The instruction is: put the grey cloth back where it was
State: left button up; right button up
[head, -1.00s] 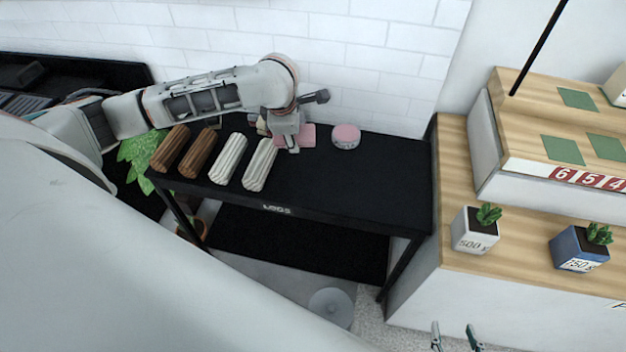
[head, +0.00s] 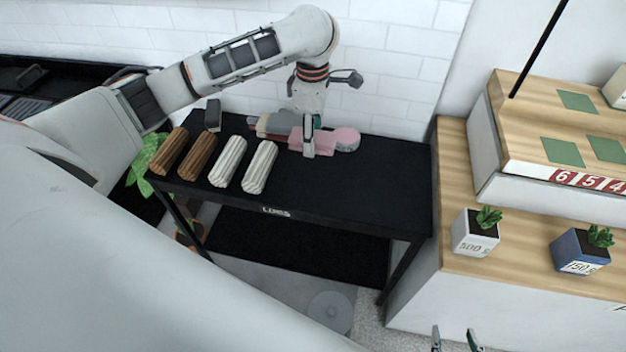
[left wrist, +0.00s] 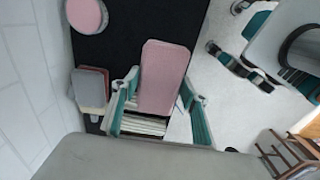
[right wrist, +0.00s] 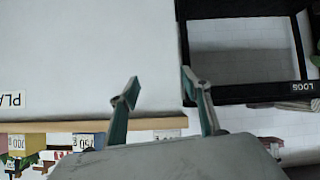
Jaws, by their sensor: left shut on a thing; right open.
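A folded pink cloth (head: 325,145) is held in my left gripper (head: 309,155) above the black table. In the left wrist view the pink cloth (left wrist: 165,75) sticks out beyond the fingers of my left gripper (left wrist: 155,108). A grey folded piece (head: 285,122), perhaps the grey cloth, lies just left of it at the back of the table, with reddish and beige parts beside it. It also shows in the left wrist view, as a grey and dull-red stack (left wrist: 92,90), partly overlapped. My right gripper (right wrist: 155,95) is open and empty, away from the table.
The black table (head: 370,190) carries two brown logs (head: 183,154) and two white logs (head: 243,165) at left, and a round pink item (head: 346,139). The table's right part is clear. A wooden counter (head: 480,265) with potted plants stands at right.

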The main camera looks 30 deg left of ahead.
pick_arm(q)
jog(key=b, duration=0.3)
send_over(313, 184)
notch_tip(313, 184, down, 11)
jog(key=shift+f, duration=0.4)
notch_tip(313, 184, down, 4)
jog(key=shift+s+r+b, duration=0.1)
jog(key=shift+r+b, duration=0.15)
jog(key=shift+b, duration=0.4)
jog(key=shift+f, duration=0.3)
jog(key=shift+r, duration=0.1)
jog(key=o, duration=1.5)
pick_arm(e)
jog(key=f, duration=0.4)
jog(key=shift+w+d+f, duration=0.15)
jog(key=shift+w+d, duration=0.05)
jog(key=shift+d, duration=0.15)
jog(key=shift+s, duration=0.1)
